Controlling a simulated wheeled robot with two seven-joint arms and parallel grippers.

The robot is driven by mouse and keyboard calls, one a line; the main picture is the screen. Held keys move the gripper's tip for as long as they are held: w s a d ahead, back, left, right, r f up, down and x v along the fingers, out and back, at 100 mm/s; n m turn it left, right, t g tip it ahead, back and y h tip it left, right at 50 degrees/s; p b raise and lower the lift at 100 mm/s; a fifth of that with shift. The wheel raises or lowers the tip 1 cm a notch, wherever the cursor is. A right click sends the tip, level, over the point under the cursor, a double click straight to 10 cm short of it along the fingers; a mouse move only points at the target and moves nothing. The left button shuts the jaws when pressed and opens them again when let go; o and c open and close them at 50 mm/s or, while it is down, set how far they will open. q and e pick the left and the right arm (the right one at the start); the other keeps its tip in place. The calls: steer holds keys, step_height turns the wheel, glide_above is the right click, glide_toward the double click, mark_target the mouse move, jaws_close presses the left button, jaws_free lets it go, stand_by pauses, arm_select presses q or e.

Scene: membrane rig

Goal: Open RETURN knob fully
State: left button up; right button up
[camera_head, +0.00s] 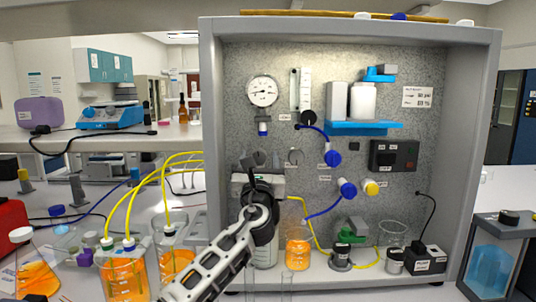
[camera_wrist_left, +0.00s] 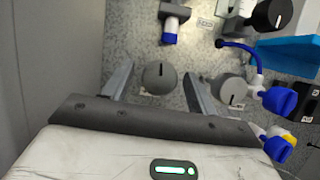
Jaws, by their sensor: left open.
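My left gripper (camera_head: 259,160) is open in front of the rig's speckled panel, below the pressure gauge. In the left wrist view, a round grey knob (camera_wrist_left: 160,77) with a dark upright index mark sits between the spread fingers, with a gap on both sides. A second grey knob (camera_wrist_left: 228,90) lies just right of the right finger; it also shows in the head view (camera_head: 293,157). The small labels are unreadable, so I cannot tell which knob is RETURN. The gripper hides the first knob in the head view. My right gripper is not in view.
A black knob (camera_head: 308,118) and blue valve handles (camera_head: 348,188) with hoses sit to the right. The gauge (camera_head: 263,91) is above. The cabinet's left wall (camera_head: 212,130) is close on the left. Orange-filled beakers (camera_head: 127,275) and yellow tubes stand at lower left.

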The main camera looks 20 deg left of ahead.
arm_select(q)
steer(key=shift+w+a+r, duration=0.2)
steer(key=shift+w+r, duration=0.1)
steer(key=shift+w, duration=0.3)
arm_select(e)
steer(key=shift+w+d, duration=0.15)
steer(key=shift+w, duration=0.15)
steer(key=shift+f, duration=0.1)
arm_select(q)
steer(key=shift+s, duration=0.1)
steer(key=shift+c, duration=1.2)
steer(key=c, duration=0.8)
steer(key=shift+o, duration=0.2)
arm_select(e)
steer(key=shift+s+f, duration=0.1)
steer(key=shift+s, duration=0.05)
steer(key=shift+f, duration=0.1)
